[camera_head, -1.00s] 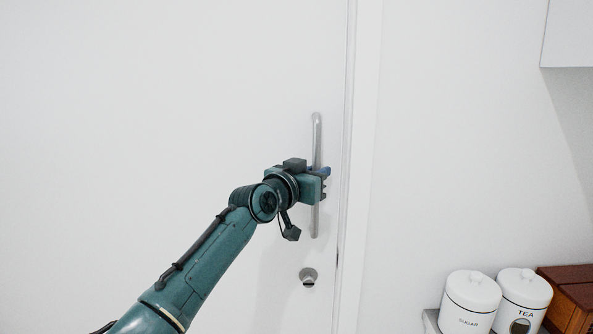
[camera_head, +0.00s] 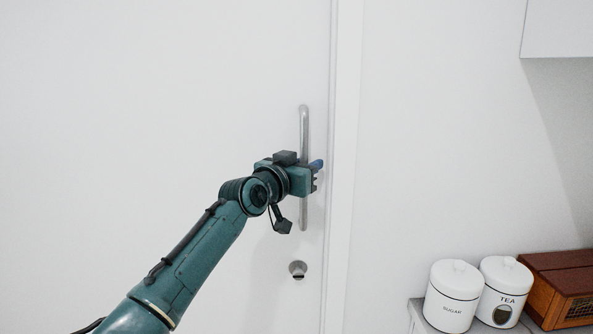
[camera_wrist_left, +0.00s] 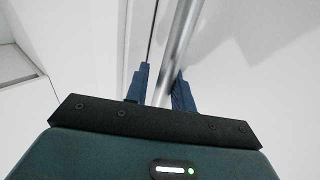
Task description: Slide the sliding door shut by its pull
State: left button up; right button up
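The sliding door (camera_head: 150,90) is a plain white panel filling the left of the head view. Its pull (camera_head: 304,130) is a vertical metal bar near the door's right edge. My left gripper (camera_head: 315,166) is at the middle of the pull, hiding part of it. In the left wrist view the bar (camera_wrist_left: 178,50) runs between the two blue fingers of my left gripper (camera_wrist_left: 160,85), which are close around it. The door's right edge lies close to the white frame (camera_head: 344,150). My right gripper is not in view.
A round metal lock fitting (camera_head: 298,269) sits below the pull. At the lower right, a sugar canister (camera_head: 452,296), a tea canister (camera_head: 504,290) and a wooden box (camera_head: 560,284) stand on a counter. A white cabinet (camera_head: 560,28) hangs above. The wall between is bare.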

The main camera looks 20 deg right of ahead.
pick_arm(q)
jog(key=b+v, duration=0.2)
jog(key=v, duration=1.1)
jog(key=shift+b, duration=0.3)
jog(key=shift+f, duration=0.1)
jog(key=s+a+f+n+t+y, duration=0.1)
jog(key=a+f+n+y, duration=0.1)
jog(key=a+f, duration=0.5)
jog(key=s+a+f+n+t+y, duration=0.1)
jog(key=a+f+n+y, duration=0.15)
jog(key=f, duration=0.95)
jog(key=s+a+f+n+y, duration=0.1)
jog(key=a+f+n, duration=0.1)
jog(key=a+f, duration=0.5)
jog(key=s+a+f+y, duration=0.2)
jog(key=s+a+f, duration=0.2)
jog(key=s+f, duration=0.3)
jog(key=s+a+f+n+g+y, duration=0.1)
jog(key=s+a+f+y, duration=0.1)
jog(key=s+a+f, duration=0.3)
jog(key=s+a+f+y, duration=0.2)
jog(key=s+a+f, duration=0.2)
jog(key=s+f, duration=0.4)
jog(key=s, duration=0.3)
jog(key=shift+a+f+g+p, duration=0.35)
jog(key=shift+g, duration=0.05)
